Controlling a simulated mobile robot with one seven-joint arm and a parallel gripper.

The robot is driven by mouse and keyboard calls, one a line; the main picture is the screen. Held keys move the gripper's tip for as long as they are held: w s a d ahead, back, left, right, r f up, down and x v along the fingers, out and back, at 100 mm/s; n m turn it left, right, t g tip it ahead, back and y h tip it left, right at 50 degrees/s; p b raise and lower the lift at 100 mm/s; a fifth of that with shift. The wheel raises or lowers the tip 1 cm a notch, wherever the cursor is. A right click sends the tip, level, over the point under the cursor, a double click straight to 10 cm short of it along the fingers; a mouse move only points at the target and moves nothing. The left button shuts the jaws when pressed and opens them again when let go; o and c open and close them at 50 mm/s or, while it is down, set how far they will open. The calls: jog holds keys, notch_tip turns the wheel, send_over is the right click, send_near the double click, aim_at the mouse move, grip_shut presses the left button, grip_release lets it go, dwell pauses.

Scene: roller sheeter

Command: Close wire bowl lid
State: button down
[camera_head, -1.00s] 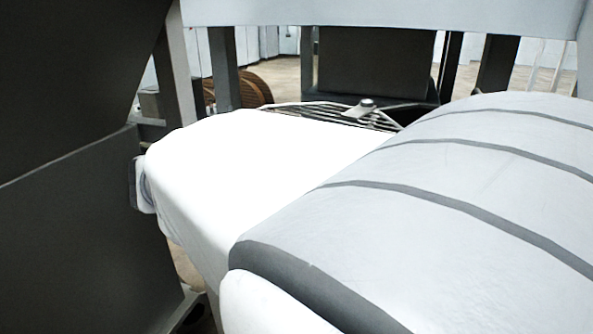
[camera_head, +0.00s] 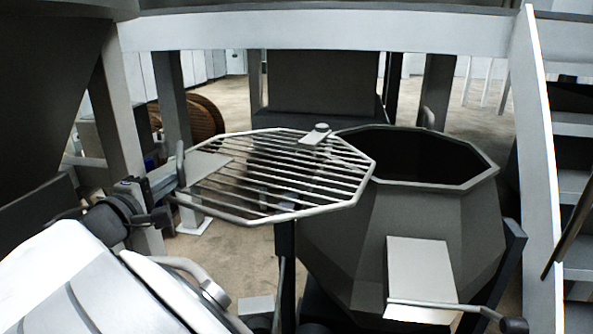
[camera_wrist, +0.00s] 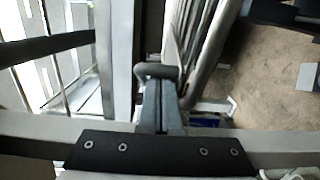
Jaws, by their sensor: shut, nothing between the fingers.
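The wire lid (camera_head: 285,208) is an octagonal grill of parallel bars in a tubular frame. It is roughly level and swung out left of the dark bowl (camera_head: 375,235), overlapping only the bowl's left rim. Most of the bowl's mouth is uncovered. In the wrist view my shut fingers (camera_wrist: 160,95) point at the handle (camera_wrist: 157,71), with lid bars (camera_wrist: 188,30) beyond. Nothing is between the fingers; whether they touch the handle is unclear.
A pale beam (camera_head: 320,32) crosses above the lid. Grey posts (camera_head: 172,95) stand behind my gripper. A stair with a white side rail (camera_head: 540,160) borders the bowl on the right. A pale panel with a bar (camera_head: 418,265) is on the bowl's front.

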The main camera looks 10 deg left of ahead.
aim_at(183, 195)
jog(key=shift+s+d+r, duration=0.1)
jog(key=shift+s+d, duration=1.3)
jog(key=shift+d, duration=0.1)
jog(key=shift+d, duration=0.1)
